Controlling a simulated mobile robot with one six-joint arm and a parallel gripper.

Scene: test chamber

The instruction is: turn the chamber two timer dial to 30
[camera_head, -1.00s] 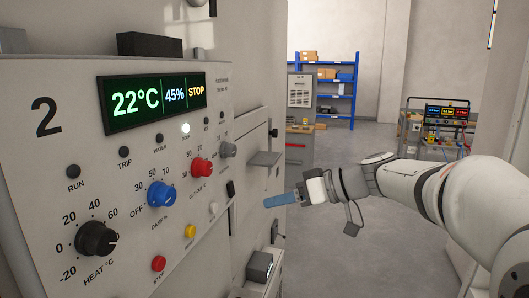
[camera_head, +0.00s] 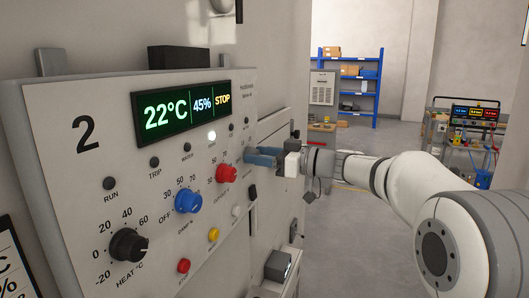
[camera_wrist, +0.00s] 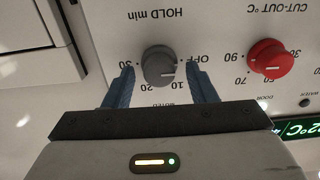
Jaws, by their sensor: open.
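The timer dial (camera_wrist: 158,65) is a grey knob marked "HOLD min", with OFF, 10, 20 and 30 around it, upside down in the wrist view. Its pale pointer line appears to lie on the OFF and 10 side; the exact setting is hard to tell. My gripper (camera_wrist: 159,70) is open, its blue fingers on either side of the dial, with gaps visible between fingers and knob. In the head view my gripper (camera_head: 262,157) is at the right part of the panel marked 2 (camera_head: 70,180) and largely hides the dial.
The red cut-out dial (camera_wrist: 270,59) is close beside one finger; it also shows in the head view (camera_head: 226,173). A blue dial (camera_head: 188,201), a black heat dial (camera_head: 128,245) and red and yellow buttons are further left and below. The display (camera_head: 182,112) reads 22°C, 45%, STOP.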

